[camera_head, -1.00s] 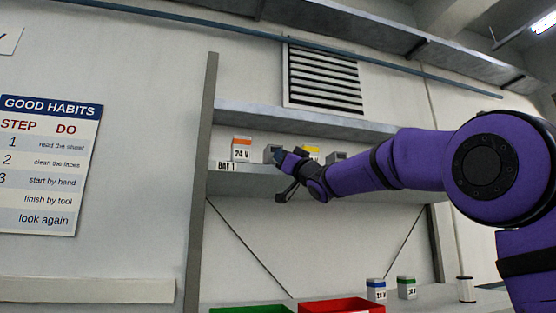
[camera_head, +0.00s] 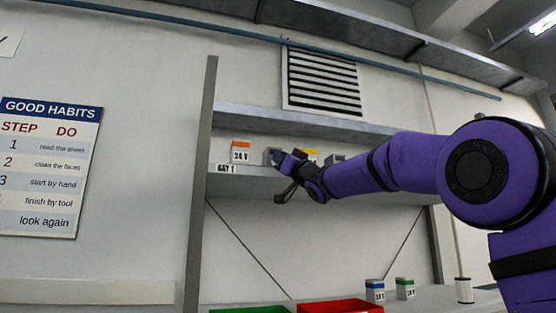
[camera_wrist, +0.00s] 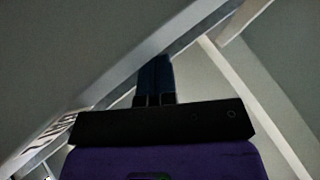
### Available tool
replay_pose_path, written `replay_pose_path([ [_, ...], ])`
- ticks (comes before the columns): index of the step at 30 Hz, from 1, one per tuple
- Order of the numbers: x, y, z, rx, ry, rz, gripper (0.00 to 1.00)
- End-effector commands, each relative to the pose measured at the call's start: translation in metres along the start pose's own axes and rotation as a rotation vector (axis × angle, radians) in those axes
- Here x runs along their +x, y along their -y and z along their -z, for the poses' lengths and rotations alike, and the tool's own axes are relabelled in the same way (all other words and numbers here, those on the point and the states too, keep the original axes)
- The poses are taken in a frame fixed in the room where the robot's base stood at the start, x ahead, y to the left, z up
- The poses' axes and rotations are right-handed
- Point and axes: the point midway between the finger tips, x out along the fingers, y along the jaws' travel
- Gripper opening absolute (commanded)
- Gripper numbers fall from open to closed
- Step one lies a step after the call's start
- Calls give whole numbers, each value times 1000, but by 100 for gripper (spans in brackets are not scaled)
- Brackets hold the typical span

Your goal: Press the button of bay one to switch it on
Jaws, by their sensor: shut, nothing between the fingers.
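Bay one carries a "BAY 1" label (camera_head: 226,168) on the front edge of the shelf (camera_head: 250,183). A white box with an orange top marked "24 V" (camera_head: 241,152) stands just above that label. A grey box (camera_head: 271,156) stands to its right, partly behind my gripper. My gripper (camera_head: 279,157) is at the shelf front, right of the "24 V" box, and its fingers are together and empty. In the wrist view the closed dark fingers (camera_wrist: 154,80) point toward a pale shelf edge. I cannot make out a button in either view.
A box with a yellow top (camera_head: 310,154) and another grey box (camera_head: 336,158) stand farther right, behind my arm. A post (camera_head: 200,180) bounds the shelf's left.

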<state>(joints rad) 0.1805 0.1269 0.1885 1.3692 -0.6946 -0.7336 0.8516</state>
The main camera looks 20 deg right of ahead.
Motion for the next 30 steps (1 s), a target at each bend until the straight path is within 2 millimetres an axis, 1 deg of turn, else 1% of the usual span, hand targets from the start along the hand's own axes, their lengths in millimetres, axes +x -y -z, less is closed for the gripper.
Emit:
replay_pose_path([
  [1,2,-3,0,-3,-4,-2,0],
  [11,2,-4,0,-3,-4,-2,0],
  [24,-13,5,4,-1,-1,-4,0],
  [30,-14,7,6,-2,-2,-2,0],
])
